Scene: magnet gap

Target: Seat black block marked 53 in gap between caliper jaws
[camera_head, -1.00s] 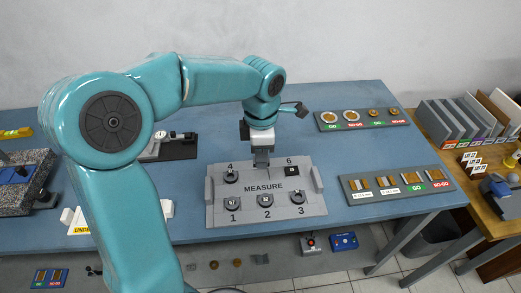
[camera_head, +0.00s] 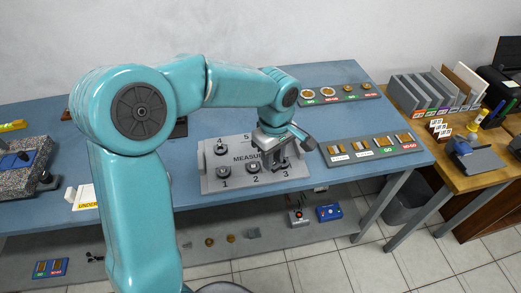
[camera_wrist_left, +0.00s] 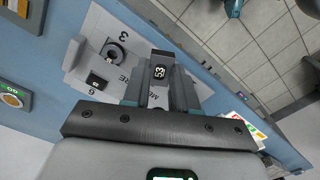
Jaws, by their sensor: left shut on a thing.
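My left gripper (camera_head: 273,158) is over the right part of the grey MEASURE tray (camera_head: 207,180). In the left wrist view, the left gripper (camera_wrist_left: 159,88) is shut on a black block marked 53 (camera_wrist_left: 159,70), which sits between its two fingers with the number facing the camera. The block's height over the tray is hard to tell. The block is hidden by the gripper in the head view. I cannot make out the caliper jaws; a dark stand (camera_head: 181,129) is mostly hidden behind my left arm. My right gripper is out of view.
GO/NO-GO boards (camera_head: 372,150) lie to the right. A granite block (camera_head: 20,165) stands at the left. A wooden side table (camera_head: 465,190) with racks is at the right.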

